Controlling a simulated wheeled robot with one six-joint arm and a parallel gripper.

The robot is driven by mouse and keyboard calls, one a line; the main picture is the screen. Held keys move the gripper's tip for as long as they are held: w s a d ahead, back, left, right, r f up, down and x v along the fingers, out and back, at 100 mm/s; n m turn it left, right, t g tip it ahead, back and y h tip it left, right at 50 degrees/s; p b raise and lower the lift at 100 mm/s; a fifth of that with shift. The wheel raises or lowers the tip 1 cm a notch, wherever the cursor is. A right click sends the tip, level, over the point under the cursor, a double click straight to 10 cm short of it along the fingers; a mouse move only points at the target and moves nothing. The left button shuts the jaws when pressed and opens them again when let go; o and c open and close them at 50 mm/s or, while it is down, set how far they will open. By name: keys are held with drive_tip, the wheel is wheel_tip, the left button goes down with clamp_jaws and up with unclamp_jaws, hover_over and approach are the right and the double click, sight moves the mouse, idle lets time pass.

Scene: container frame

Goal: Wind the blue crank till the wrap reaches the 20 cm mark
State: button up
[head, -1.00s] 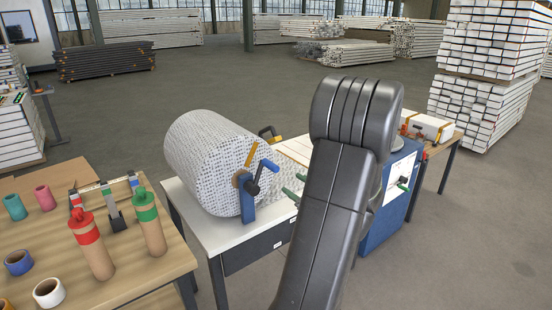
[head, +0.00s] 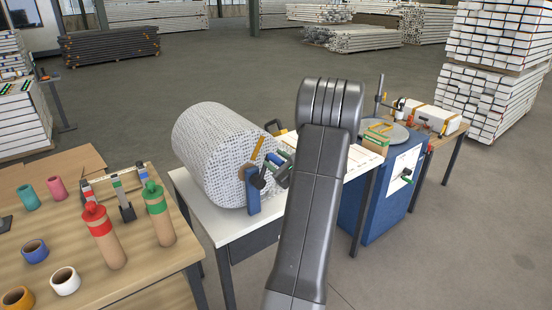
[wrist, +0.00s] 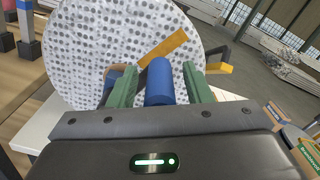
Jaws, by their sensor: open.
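The big grey-and-white wrap roll (head: 214,150) lies on its side on the white table; its round end fills the upper wrist view (wrist: 95,50). The crank's blue handle (wrist: 159,82) stands between the two green fingers of my gripper (wrist: 160,78), with a gap seen on both sides. My gripper (head: 280,162) is open at the crank in the head view, and it and my arm partly hide the handle. A blue post (head: 252,192) stands at the roll's near end. An orange strip (wrist: 163,47) slants across the roll's end. I cannot read a 20 cm mark.
A wooden table (head: 140,262) at left holds a red-topped bottle (head: 103,238), a green-topped bottle (head: 159,215) and several tape rolls. A blue cabinet (head: 377,205) with a round plate stands right of my arm. Open floor lies beyond.

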clamp_jaws()
drive_tip(key=b, duration=0.2)
drive_tip(key=shift+w+d+f+b, duration=0.2)
drive_tip(key=shift+w+f+b, duration=0.05)
drive_tip(key=shift+f+b, duration=0.15)
drive_tip(key=shift+w+d+b, duration=0.2)
drive_tip(key=shift+d+b, duration=0.15)
drive_tip(key=shift+b, duration=0.45)
unclamp_jaws()
drive_tip(key=shift+d, duration=0.1)
